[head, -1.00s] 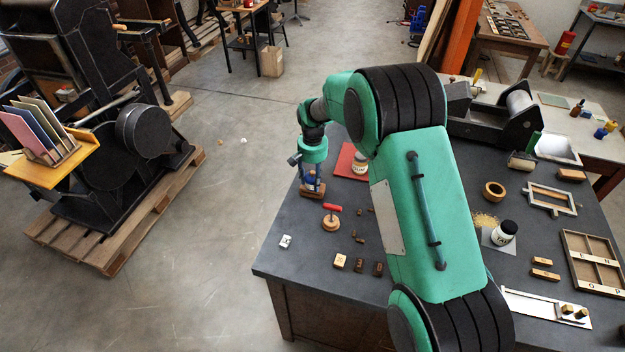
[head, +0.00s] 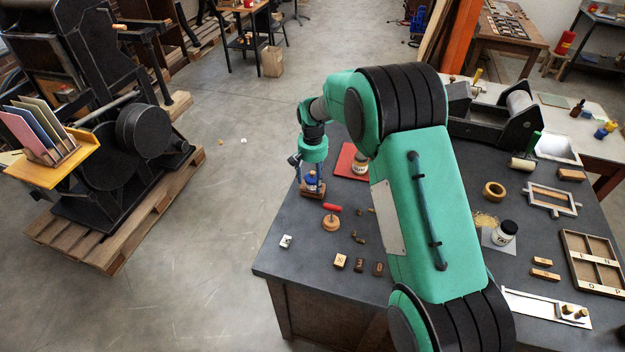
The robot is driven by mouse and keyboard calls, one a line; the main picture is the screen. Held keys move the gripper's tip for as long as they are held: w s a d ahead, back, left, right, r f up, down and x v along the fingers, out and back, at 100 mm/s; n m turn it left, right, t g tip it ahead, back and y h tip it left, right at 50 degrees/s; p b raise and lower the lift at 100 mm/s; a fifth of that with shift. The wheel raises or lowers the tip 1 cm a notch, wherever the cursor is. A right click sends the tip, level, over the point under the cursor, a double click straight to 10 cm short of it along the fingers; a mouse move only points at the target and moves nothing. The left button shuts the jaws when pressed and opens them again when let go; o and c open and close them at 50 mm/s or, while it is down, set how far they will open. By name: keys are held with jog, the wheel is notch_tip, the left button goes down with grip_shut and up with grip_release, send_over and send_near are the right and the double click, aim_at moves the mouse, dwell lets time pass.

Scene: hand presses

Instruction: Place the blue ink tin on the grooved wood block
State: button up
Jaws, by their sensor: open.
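The blue ink tin (head: 311,181) stands on the grooved wood block (head: 308,194) near the left edge of the dark table. It looks upright. My gripper (head: 311,173) is directly above and around the top of the tin, with its fingers open. The fingers are small in this view and hide part of the tin. The block shows as a brown edge below the tin.
A round wooden piece with a red handle (head: 332,208) stands in front. Several small wood blocks (head: 358,264) lie nearer the front edge. The table's left edge is close.

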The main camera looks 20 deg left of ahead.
notch_tip(320, 180, up, 12)
jog(key=shift+f+p, duration=0.1)
jog(key=shift+p, duration=0.25)
dwell(0.8)
